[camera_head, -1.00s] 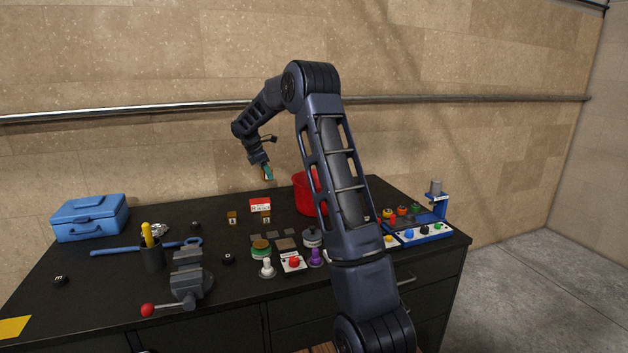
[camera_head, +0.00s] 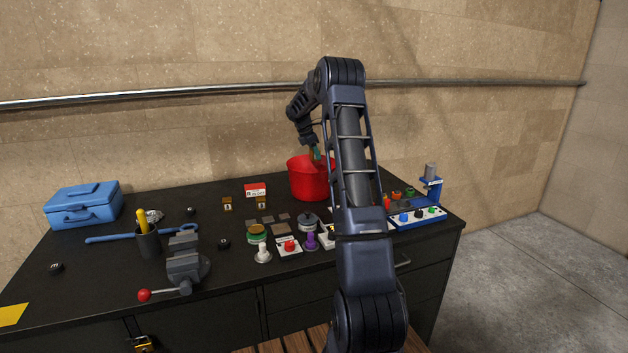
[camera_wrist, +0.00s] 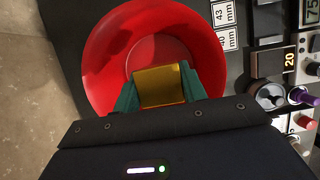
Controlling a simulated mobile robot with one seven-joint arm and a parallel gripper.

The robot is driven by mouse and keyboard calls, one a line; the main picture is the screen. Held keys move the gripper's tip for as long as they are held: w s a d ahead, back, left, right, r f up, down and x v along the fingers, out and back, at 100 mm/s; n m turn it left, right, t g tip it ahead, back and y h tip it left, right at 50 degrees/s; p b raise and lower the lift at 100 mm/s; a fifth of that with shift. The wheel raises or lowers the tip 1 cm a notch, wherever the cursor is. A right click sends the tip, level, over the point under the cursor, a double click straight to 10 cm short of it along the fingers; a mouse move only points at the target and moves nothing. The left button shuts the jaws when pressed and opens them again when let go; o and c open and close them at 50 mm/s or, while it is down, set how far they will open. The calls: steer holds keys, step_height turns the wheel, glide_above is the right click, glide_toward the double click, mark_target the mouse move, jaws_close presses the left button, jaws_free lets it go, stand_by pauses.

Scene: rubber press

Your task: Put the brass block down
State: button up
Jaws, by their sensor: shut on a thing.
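The brass block (camera_wrist: 161,86) is held between the green fingertips of my gripper (camera_wrist: 161,88), as the wrist view shows. The block's gold top face points at the wrist camera. Behind it in that view is the inside of the red bucket (camera_wrist: 107,42). In the head view, my gripper (camera_head: 316,154) is at the mouth of the red bucket (camera_head: 308,183), near its back rim. The block itself cannot be made out in the head view. How far the block is above the bucket floor is hard to tell.
Two small brass-coloured blocks (camera_head: 227,204) and a red-and-white box (camera_head: 255,190) stand left of the bucket. A vise (camera_head: 185,265), a blue toolbox (camera_head: 84,204) and a blue-based button panel (camera_head: 418,218) are on the black bench (camera_head: 110,275). The bench's left part has bare room.

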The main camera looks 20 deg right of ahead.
step_height(320, 180, down, 17)
stand_by(0.6)
steer(key=o, duration=1.3)
steer(key=shift+f, duration=0.15)
steer(key=v, duration=1.2)
steer(key=shift+a, duration=0.1)
